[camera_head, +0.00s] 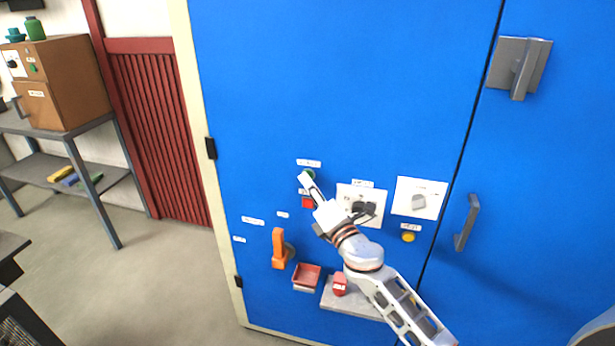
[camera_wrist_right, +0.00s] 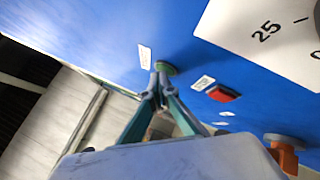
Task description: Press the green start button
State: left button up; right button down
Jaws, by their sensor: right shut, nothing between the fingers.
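The green start button (camera_head: 310,173) sits on the blue cabinet front under a small white label. It also shows in the right wrist view (camera_wrist_right: 168,68), just beyond my fingertips. My right gripper (camera_head: 304,178) is shut and empty, with its tips at the button's lower left edge. In the right wrist view the tips overlap the button's edge; I cannot tell whether they touch it. The red button (camera_head: 308,202) is just below the green one and shows in the right wrist view (camera_wrist_right: 222,93). My left gripper is not in view.
White dial panels (camera_head: 419,198) and a yellow button (camera_head: 408,237) are to the right. An orange handle (camera_head: 279,248), a red tray (camera_head: 306,276) and a red block (camera_head: 340,284) on a grey shelf are below. A brown box (camera_head: 75,85) stands on a table at left.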

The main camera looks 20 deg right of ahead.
jog(key=shift+s+a, duration=0.45)
jog(key=shift+s, duration=0.25)
jog(key=s+a, duration=0.1)
jog(key=s, duration=0.1)
jog(key=s+a+p, duration=0.1)
jog(key=s, duration=0.1)
jog(key=shift+a, duration=0.4)
jog(key=shift+s+f, duration=0.1)
dwell(0.6)
